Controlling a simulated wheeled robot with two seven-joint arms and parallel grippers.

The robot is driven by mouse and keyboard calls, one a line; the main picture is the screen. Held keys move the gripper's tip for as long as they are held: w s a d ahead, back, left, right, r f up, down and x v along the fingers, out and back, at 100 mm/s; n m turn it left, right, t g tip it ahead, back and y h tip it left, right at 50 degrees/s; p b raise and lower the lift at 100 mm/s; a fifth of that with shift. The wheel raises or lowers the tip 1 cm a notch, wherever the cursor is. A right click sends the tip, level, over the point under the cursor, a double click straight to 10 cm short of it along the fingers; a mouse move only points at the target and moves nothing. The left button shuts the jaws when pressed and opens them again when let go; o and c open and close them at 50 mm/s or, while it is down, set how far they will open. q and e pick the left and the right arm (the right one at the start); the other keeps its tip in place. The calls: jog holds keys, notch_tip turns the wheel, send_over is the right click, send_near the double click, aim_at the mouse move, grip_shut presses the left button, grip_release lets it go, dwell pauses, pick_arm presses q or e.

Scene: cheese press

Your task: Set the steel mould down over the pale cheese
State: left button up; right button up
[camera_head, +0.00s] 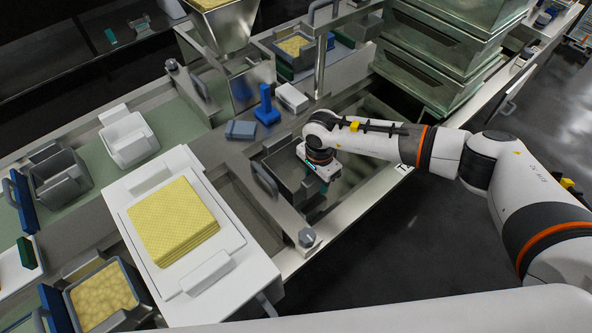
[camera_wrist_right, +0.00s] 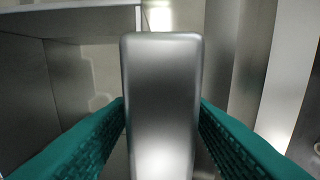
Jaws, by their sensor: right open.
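The steel mould (camera_head: 283,161) is an open grey metal box in the well at the middle of the head view. My right gripper (camera_wrist_right: 162,108) is over its right side, its fingers mostly hidden in the head view. In the right wrist view, the green fingers are open on either side of an upright rounded steel bar (camera_wrist_right: 162,85), seemingly part of the mould. I cannot tell if they touch it. The pale cheese (camera_head: 172,220) is a square yellow block with layered sides, left of the mould and apart from it. My left gripper is not in view.
The cheese lies on a white board (camera_head: 235,240). A blue upright tool (camera_head: 265,106) and a blue-grey block (camera_head: 240,130) stand behind the mould. A knob (camera_head: 306,238) sits at the bench's front edge.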

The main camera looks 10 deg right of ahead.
jog(key=shift+c, duration=0.2)
grip_shut()
jog(key=shift+r, duration=0.1)
jog(key=shift+w, duration=0.1)
jog(key=shift+r+p, duration=0.75)
jog(key=shift+r, duration=0.75)
